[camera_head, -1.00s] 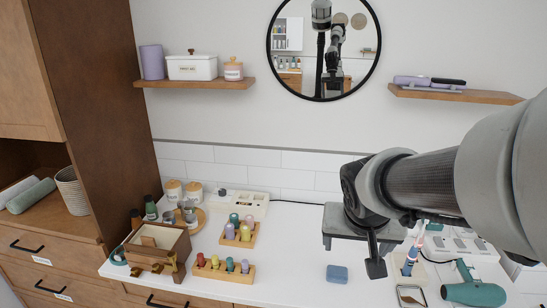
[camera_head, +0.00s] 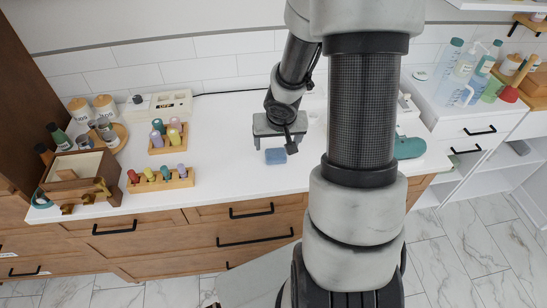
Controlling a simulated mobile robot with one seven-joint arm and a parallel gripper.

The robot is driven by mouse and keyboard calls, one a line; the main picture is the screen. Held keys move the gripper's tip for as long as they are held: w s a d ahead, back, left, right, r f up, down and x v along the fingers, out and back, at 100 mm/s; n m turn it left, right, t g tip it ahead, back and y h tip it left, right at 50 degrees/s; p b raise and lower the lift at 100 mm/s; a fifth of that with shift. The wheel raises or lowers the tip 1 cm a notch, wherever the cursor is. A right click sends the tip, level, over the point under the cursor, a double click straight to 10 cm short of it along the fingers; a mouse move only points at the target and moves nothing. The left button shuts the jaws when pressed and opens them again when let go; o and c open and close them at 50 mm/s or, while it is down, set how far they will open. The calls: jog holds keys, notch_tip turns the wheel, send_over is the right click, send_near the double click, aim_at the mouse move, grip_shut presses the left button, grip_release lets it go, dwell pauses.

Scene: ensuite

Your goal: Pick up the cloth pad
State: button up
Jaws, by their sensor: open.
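A small blue block-like pad (camera_head: 275,156), the likely cloth pad, lies flat on the white countertop in the head view. My gripper (camera_head: 279,145) is open, pointing down just behind and above the pad, with its fingers spread to either side. Nothing shows between the fingers. The picture does not clearly show how high the fingertips are above the counter, and I see no contact with the pad.
Two wooden racks of coloured pegs (camera_head: 160,180) (camera_head: 168,138) and a wooden box (camera_head: 82,174) stand left on the counter (camera_head: 225,165). A teal hair dryer (camera_head: 409,147) is right, partly behind my arm. Bottles (camera_head: 465,60) stand farther right. Counter around the pad is clear.

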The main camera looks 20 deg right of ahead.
aim_at(276, 154)
jog(key=b+x, duration=0.4)
jog(key=x, duration=0.7)
jog(key=shift+w+d+b, duration=0.15)
jog(key=shift+b, duration=0.25)
jog(key=c, duration=1.1)
